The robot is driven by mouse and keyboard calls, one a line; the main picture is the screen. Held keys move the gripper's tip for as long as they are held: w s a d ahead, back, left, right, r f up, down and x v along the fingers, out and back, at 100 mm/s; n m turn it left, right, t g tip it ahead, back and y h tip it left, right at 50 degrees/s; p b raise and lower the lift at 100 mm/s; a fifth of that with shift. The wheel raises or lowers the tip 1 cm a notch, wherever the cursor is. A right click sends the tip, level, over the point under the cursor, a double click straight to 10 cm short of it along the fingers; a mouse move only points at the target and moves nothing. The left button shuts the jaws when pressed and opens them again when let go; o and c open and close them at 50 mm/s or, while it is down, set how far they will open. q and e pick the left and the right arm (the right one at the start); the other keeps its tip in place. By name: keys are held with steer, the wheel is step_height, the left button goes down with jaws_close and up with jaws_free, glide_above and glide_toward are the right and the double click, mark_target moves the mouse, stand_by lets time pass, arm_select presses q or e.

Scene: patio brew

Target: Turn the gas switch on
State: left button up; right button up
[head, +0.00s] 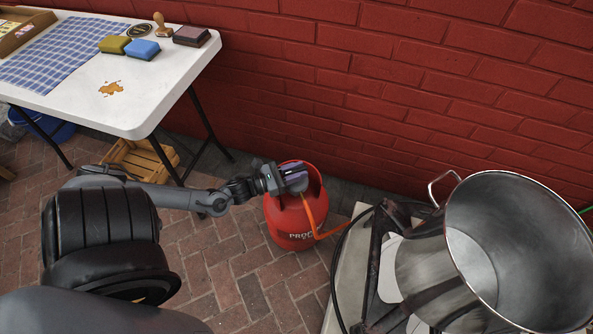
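The red gas bottle (292,226) stands upright on the brick floor by the wall. An orange hose (313,222) runs from its top toward the burner stand at right. My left gripper (291,178) is at the bottle's top, inside or just over the collar, reaching in from the left. It covers most of the valve area, so the gas switch cannot be made out. Whether the fingers are open, shut or touching the switch cannot be told. My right gripper is not in view.
A white folding table (165,88) at upper left holds sponges, a stamp and a checked cloth (55,55). A wooden crate (140,160) is under it. The red brick wall (400,110) is close behind the bottle.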

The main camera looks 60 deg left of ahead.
arm_select(q)
jaws_close()
